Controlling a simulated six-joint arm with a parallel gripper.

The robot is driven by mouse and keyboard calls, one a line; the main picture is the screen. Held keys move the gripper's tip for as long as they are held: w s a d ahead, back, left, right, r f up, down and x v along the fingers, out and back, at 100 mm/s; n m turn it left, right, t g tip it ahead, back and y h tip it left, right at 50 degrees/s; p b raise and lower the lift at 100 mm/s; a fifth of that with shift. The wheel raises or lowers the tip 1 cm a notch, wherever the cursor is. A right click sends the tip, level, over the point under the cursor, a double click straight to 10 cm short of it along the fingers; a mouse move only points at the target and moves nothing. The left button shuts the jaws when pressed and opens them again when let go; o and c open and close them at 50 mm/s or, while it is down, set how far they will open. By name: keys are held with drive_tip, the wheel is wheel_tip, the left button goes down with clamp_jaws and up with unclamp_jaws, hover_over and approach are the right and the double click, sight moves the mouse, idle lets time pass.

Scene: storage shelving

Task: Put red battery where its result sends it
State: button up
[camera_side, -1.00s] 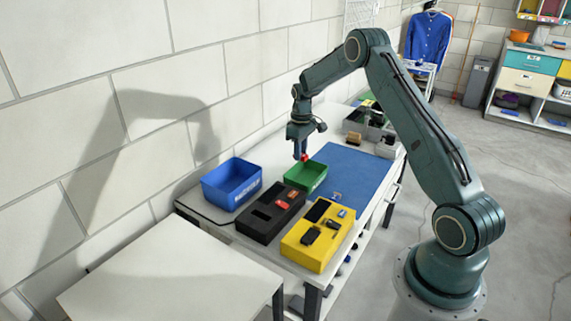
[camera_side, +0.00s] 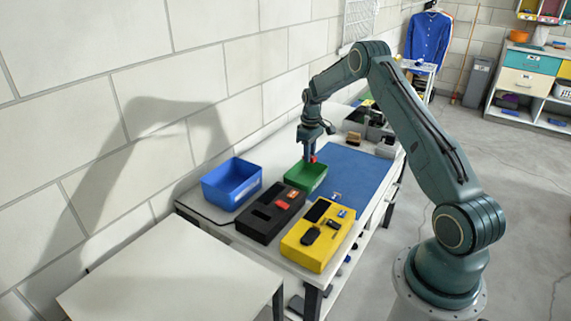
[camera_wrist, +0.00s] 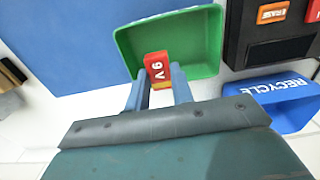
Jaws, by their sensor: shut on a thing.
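In the wrist view the battery is between the two blue fingers, over the green bin (camera_wrist: 128,42). In the side view the red battery (camera_side: 313,159) shows at the fingertips, at the green bin's (camera_side: 305,186) far edge. I cannot tell how high it is above the bin floor. The yellow tester (camera_side: 309,257) stands in front with a small display, too small to read. The blue bin (camera_side: 222,201), marked RECYCLE in the wrist view (camera_wrist: 285,103), stands left of the green bin.
A blue mat (camera_side: 355,178) lies clear to the right. Grey containers (camera_side: 376,133) stand at the back of the bench, near the wall.

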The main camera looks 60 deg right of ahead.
drive_tip(key=shift+f, duration=1.75)
drive_tip(key=o, duration=1.1)
drive_tip(key=shift+c, duration=0.2)
drive_tip(key=shift+r, duration=0.15)
wheel_tip(320, 180, up, 14)
drive_tip(key=shift+f, duration=0.2)
drive_tip(key=shift+a, duration=0.1)
